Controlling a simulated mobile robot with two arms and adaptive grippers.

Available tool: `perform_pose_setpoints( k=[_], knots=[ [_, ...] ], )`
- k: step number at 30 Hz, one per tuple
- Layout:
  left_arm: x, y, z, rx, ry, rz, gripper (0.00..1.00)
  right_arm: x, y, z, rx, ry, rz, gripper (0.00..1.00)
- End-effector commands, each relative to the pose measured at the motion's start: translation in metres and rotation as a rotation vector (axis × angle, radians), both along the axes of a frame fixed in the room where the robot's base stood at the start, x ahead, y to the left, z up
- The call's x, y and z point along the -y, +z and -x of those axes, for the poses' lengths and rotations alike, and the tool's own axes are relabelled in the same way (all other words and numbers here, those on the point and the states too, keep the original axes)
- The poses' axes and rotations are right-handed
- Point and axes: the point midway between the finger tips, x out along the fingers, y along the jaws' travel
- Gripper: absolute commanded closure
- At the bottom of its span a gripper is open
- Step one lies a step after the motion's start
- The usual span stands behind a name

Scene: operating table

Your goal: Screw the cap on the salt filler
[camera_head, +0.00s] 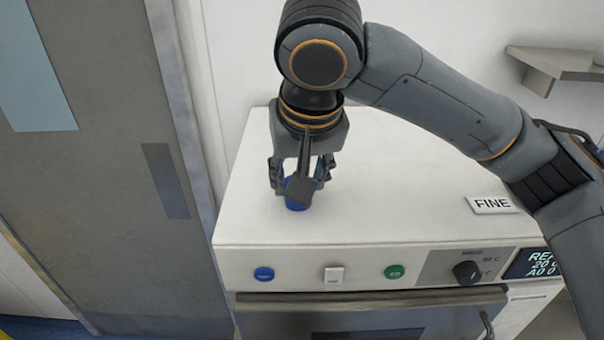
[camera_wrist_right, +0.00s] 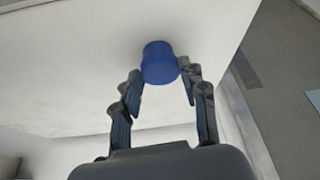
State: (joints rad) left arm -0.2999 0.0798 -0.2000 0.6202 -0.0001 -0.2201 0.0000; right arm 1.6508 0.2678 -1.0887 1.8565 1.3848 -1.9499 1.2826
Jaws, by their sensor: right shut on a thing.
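The blue cap (camera_head: 296,205) is on the white top of the machine (camera_head: 380,215), near its left front. It also shows in the right wrist view (camera_wrist_right: 159,62) as a short blue cylinder against the white surface. My right gripper (camera_head: 299,187) points down from above with its fingers shut on the cap; in the right wrist view its fingertips (camera_wrist_right: 165,80) are at the cap's near end. The salt filler opening is not visible; I cannot tell whether the cap sits over it. My left gripper is not in view.
The machine's front has a blue button (camera_head: 264,274), a white switch (camera_head: 334,275), a green button (camera_head: 394,272), a dark knob (camera_head: 466,272) and a display (camera_head: 541,262). A "FINE" sign (camera_head: 492,204) is on the right of the top. A grey door (camera_head: 110,200) stands left.

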Motion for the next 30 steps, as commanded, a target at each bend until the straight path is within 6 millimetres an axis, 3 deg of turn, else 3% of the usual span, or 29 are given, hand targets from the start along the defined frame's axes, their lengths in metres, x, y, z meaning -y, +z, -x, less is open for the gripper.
perform_pose_setpoints(
  k=[4, 14, 24, 30],
  knots=[
    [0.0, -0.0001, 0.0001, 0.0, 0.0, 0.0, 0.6, -0.0022, -0.0006, 0.0008, -0.001, -0.115, 0.001, 0.95],
    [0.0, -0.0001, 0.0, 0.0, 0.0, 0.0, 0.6, -0.0023, -0.0003, 0.0006, 0.0, -0.148, 0.0, 0.95],
    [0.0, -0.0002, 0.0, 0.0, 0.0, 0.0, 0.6, -0.0056, -0.0002, -0.0001, 0.001, -0.428, 0.001, 0.95],
    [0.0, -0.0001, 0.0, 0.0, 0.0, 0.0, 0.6, -0.0058, -0.0005, 0.0001, -0.001, -0.435, 0.0, 0.95]
  ],
)
